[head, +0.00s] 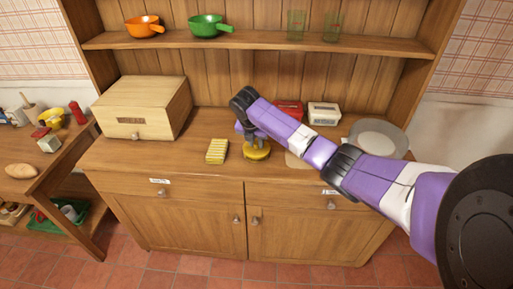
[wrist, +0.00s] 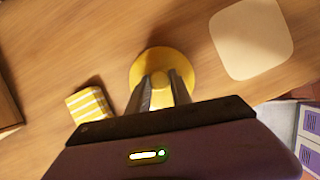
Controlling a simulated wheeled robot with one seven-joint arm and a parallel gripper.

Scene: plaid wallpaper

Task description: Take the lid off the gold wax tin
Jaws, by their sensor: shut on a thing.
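The gold wax tin (head: 257,154) stands on the wooden dresser top, below my arm's end. In the wrist view its round gold lid (wrist: 146,63) shows from above, with a knob in the middle. My gripper (wrist: 164,78) points down at the tin, its two fingers on either side of the knob, shut on it. In the head view my gripper (head: 252,138) is partly hidden by my own wrist. Whether the lid sits on the tin or is raised a little, I cannot tell.
A yellow striped cloth (head: 217,151) lies left of the tin, and a pale board (wrist: 252,38) lies close on the other side. A wooden bread box (head: 157,107), a red tin (head: 290,109), a white box (head: 324,113) and a plate (head: 378,138) stand around.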

